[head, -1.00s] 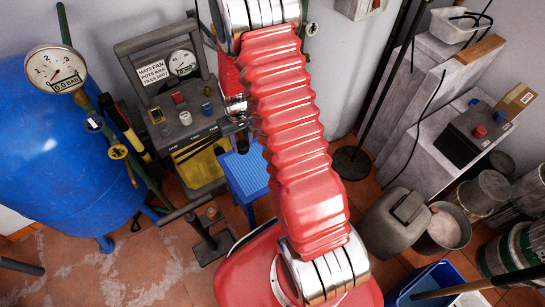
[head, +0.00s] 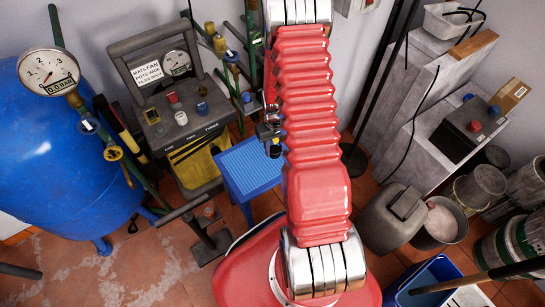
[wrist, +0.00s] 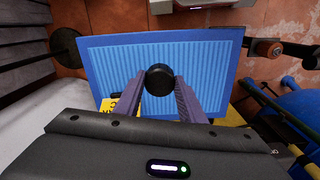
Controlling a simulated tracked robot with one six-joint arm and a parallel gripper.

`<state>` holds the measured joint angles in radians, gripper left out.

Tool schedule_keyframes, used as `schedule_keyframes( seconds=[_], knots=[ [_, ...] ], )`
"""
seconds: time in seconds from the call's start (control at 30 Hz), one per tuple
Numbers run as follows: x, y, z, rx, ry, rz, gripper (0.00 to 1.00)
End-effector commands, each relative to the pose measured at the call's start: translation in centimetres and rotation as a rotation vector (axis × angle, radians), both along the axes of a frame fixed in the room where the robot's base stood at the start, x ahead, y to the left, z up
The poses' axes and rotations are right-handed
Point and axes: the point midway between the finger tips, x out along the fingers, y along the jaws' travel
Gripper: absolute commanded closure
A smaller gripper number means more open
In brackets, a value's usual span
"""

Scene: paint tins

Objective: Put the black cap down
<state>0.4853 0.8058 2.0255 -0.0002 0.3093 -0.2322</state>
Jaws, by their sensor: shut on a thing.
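The black cap (wrist: 160,77) is a small round dark piece, held between the fingertips of my gripper (wrist: 161,90) in the wrist view. My gripper is shut on it. In the head view the cap (head: 275,151) shows as a small dark shape beside my red arm, which hides part of the gripper. Below is a blue stool with a ribbed top (wrist: 110,62), also seen in the head view (head: 240,165). The cap is over the ribbed top; I cannot tell how large the gap is.
A console with a gauge, a sign and coloured knobs (head: 181,118) stands left of the stool. A blue tank (head: 45,165) with a pressure gauge stands further left. Grey plinths (head: 430,110), a jerrycan (head: 385,218) and buckets are at the right.

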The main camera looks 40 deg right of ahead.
Motion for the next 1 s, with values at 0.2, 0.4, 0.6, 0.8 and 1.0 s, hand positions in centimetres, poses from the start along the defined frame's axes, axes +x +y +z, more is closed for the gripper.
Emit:
schedule_keyframes(
  seconds=[0.2,0.4,0.6,0.8,1.0],
  knots=[
    [-0.1,0.1,-2.9,0.002,0.004,0.000,0.91],
    [0.0,0.1,-5.0,0.001,0.002,0.000,0.91],
    [0.0,0.1,-5.3,0.000,0.001,0.000,0.91],
    [0.0,0.1,-5.4,0.001,0.002,0.000,0.91],
    [-0.1,0.1,-7.1,0.002,0.003,0.000,0.91]
  ],
)
